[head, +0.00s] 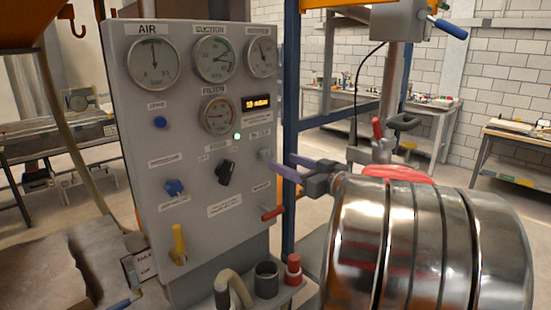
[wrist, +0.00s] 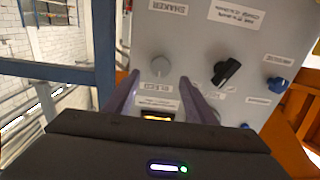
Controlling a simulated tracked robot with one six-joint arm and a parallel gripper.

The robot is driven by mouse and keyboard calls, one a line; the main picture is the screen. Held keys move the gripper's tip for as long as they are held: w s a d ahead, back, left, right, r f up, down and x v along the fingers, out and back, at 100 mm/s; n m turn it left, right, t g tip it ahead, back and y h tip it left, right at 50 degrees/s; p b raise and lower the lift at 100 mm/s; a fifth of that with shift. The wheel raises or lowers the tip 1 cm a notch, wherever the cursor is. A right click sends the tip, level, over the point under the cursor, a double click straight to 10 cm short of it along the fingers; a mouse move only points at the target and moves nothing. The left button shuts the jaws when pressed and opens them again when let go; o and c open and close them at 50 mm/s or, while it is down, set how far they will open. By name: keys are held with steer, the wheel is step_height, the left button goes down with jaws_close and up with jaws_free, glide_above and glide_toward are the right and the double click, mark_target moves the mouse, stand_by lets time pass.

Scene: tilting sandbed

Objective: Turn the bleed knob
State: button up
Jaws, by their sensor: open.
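The bleed knob appears to be the small round grey knob (wrist: 161,66) on the grey panel (wrist: 184,30); its small label is hard to read. In the head view the grey knob (head: 264,155) sits at the panel's right side, partly hidden near my fingertips. My gripper (head: 281,162) is open, its purple fingers pointing at the panel from the right. In the wrist view my gripper (wrist: 160,79) has its fingertips on either side of the knob, with nothing held. I cannot tell whether a finger touches the knob.
A black selector knob (head: 226,172) sits left of the grey knob, and a red-handled lever (head: 272,212) sits below it. Gauges, including the air gauge (head: 152,62), fill the panel's top. A blue post (head: 290,110) stands close behind the panel's right edge.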

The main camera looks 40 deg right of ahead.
mark_target(270, 156)
steer(key=w, duration=0.6)
steer(key=shift+c, duration=0.5)
steer(key=c, duration=0.9)
steer(key=shift+s+d, duration=0.1)
steer(key=shift+d, duration=0.05)
